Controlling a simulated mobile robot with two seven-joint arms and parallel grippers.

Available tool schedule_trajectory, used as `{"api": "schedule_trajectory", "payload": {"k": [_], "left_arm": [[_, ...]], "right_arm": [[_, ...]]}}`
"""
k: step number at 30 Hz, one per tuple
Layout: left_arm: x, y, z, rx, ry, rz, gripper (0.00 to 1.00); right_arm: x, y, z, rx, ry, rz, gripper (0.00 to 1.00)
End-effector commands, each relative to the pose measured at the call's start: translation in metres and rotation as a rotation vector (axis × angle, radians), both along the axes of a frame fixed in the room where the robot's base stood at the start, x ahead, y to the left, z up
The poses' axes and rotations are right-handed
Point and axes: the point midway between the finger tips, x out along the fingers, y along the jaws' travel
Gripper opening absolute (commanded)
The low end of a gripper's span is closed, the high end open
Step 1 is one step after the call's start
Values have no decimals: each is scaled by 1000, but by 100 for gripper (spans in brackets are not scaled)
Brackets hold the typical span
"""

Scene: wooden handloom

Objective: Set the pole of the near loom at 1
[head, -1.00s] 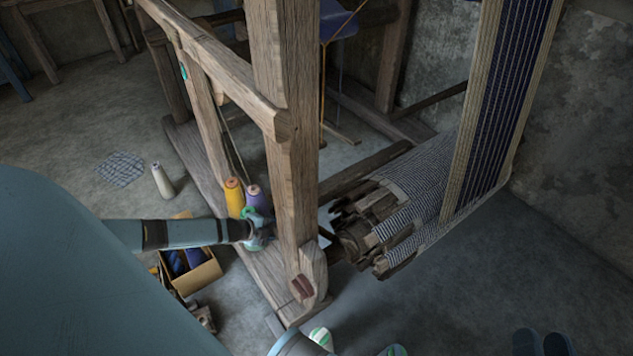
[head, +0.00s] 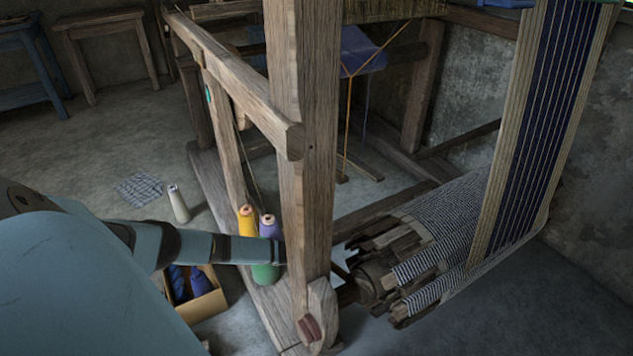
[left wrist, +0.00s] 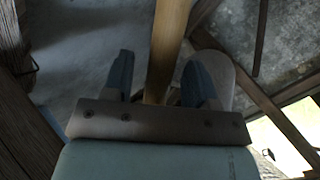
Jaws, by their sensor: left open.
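The near loom's thick front post (head: 312,190) stands upright in the middle of the head view. My left arm comes in from the left and passes out of sight at this post, so the left gripper is hidden there. In the left wrist view, my left gripper (left wrist: 158,72) is open, with one blue finger on each side of a light wooden pole (left wrist: 172,35). The pole lies between the fingers; whether they touch it is unclear. I cannot pick out the same pole in the head view, nor any marking 1. My right gripper is out of view.
A box of yarn (head: 205,301) is on the floor below my arm. The striped cloth and slatted roller (head: 378,275) fill the right of the post.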

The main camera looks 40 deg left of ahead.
Motion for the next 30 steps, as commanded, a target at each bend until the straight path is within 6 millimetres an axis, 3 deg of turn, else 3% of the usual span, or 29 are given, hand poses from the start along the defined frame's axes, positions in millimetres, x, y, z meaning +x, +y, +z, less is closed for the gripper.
{"api": "schedule_trajectory", "payload": {"k": [13,20,30], "left_arm": [[10,-2,-7,1,0,-1,53],[10,-2,-7,1,0,-1,2],[11,1,3,28,-8,2,0]], "right_arm": [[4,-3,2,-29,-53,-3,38],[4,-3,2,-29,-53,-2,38],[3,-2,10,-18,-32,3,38]]}}
